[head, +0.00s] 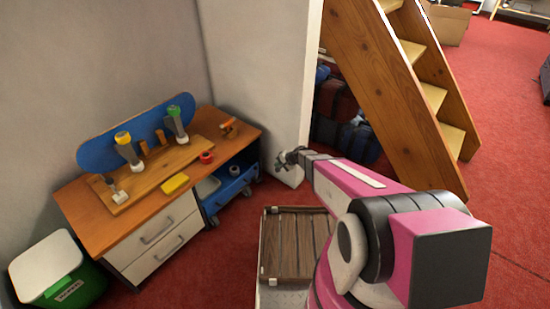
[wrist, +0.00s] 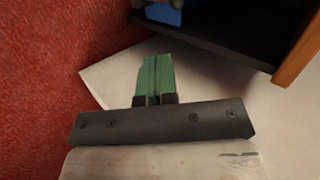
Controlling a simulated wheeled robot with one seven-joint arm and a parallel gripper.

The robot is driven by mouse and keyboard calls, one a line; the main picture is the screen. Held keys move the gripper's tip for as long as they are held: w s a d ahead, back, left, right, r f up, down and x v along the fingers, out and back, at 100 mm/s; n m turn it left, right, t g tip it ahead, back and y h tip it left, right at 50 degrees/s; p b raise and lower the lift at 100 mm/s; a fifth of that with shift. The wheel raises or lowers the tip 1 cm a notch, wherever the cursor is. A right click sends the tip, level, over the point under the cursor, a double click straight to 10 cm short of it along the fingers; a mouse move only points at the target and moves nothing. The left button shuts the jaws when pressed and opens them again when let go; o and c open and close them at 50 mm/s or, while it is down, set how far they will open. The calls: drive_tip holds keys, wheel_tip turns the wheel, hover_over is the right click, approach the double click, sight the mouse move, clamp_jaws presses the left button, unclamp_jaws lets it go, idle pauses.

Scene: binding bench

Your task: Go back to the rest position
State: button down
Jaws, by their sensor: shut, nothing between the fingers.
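My gripper (head: 285,158) is at the end of my outstretched arm, to the right of the wooden bench (head: 85,214) and in front of the end of the white wall. In the wrist view its green fingers (wrist: 153,82) are together, with nothing between them. They appear clear of other things. The bench carries several tools and small items, and none of them is at the fingers.
On the bench are a blue board (head: 100,152), a yellow block (head: 175,184) and a red ring (head: 207,157). A green bin (head: 88,282) stands left. Wooden stairs (head: 400,95) rise behind my arm. Red carpet (head: 510,150) is open at right.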

drive_tip(key=s+d+r+n+g+h, duration=0.2)
drive_tip(key=s+d+r+h, duration=0.2)
drive_tip(key=s+d+r, duration=0.5)
drive_tip(key=s+d+r+n+g+h, duration=0.2)
drive_tip(key=s+d+r, duration=0.8)
drive_tip(key=r, duration=0.6)
drive_tip(key=shift+s+r+n+h, duration=0.35)
drive_tip(key=shift+s+n+h, duration=0.35)
drive_tip(key=shift+s+h, duration=0.3)
drive_tip(key=shift+w, duration=0.1)
